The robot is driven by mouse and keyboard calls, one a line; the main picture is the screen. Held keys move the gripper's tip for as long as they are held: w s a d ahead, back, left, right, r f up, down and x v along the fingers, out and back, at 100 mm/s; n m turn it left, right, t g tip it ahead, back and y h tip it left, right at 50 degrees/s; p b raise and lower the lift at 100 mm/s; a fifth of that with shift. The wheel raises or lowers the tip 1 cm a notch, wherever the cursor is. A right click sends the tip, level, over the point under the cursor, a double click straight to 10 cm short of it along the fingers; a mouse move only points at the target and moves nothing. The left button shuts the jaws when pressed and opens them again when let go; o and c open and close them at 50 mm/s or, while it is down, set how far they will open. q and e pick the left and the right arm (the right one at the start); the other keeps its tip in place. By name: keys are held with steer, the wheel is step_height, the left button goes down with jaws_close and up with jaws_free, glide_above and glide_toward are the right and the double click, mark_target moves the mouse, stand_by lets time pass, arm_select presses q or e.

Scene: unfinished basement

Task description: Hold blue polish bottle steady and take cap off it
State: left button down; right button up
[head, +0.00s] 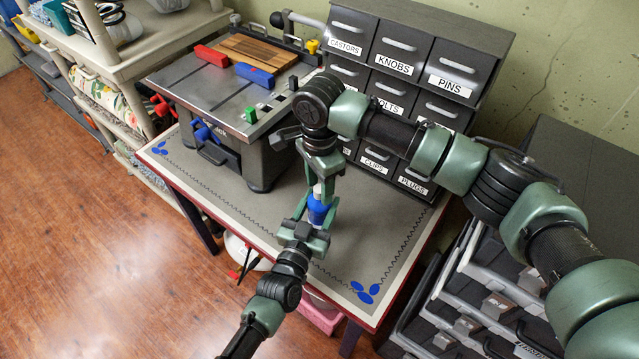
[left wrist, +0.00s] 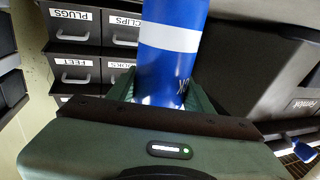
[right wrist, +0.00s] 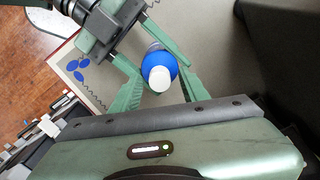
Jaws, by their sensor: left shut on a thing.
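The blue polish bottle (head: 319,210) stands upright above the grey mat, its body between the fingers of my left gripper (head: 318,218), which is shut on it. In the left wrist view the bottle (left wrist: 170,65) shows a white band. Its white cap (right wrist: 159,78) is on top in the right wrist view. My right gripper (head: 322,178) points down from above. Its fingers (right wrist: 158,92) are spread on both sides of the cap, with gaps visible. The bottle's lower end is hidden in the right wrist view.
The bench (head: 210,185) has a grey top with blue corner ornaments. A labelled drawer cabinet (head: 440,75) stands behind my right arm. A dark drawer unit (head: 590,150) is at right. The bench front is mostly clear.

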arm_select(q)
steer(key=shift+r, duration=0.1)
arm_select(e)
step_height(320, 180, up, 8)
steer(key=shift+f, duration=0.1)
steer(key=shift+c, duration=0.5)
steer(key=shift+f, duration=3.9)
jaws_close()
steer(key=shift+o, duration=0.5)
jaws_free()
